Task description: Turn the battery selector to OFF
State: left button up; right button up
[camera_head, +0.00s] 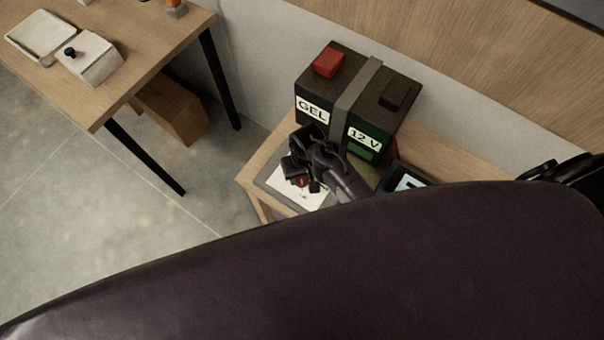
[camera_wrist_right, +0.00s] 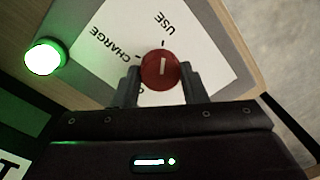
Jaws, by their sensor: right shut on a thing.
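The battery selector is a round red knob (camera_wrist_right: 160,70) with a white line, on a white plate (camera_wrist_right: 205,50). It also shows in the head view as a small red spot (camera_head: 301,182), partly covered. The plate reads USE and CHARGE; a third label is mostly hidden behind my gripper. The white line on the knob lies along the tick by USE. My right gripper (camera_wrist_right: 160,83) is shut on the knob, one finger on each side; it also shows in the head view (camera_head: 302,175). My left gripper is not in view.
A black battery (camera_head: 345,105) marked GEL and 12 V stands behind the plate on a wooden bench (camera_head: 262,170). A lit green lamp (camera_wrist_right: 43,57) is beside the plate. A device with a pale screen (camera_head: 408,183) is at right. A wooden table (camera_head: 130,60) stands at upper left.

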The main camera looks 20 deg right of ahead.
jog(key=n, duration=0.6)
jog(key=shift+n, duration=0.3)
jog(key=n, duration=0.7)
jog(key=shift+w+g+h, duration=0.1)
jog(key=shift+g+h, duration=0.2)
jog(key=shift+g, duration=0.1)
jog(key=n, duration=0.7)
jog(key=shift+n, duration=0.3)
jog(key=n, duration=0.3)
jog(key=shift+a+h, duration=0.1)
jog(key=shift+h, duration=0.2)
jog(key=shift+n, duration=1.7)
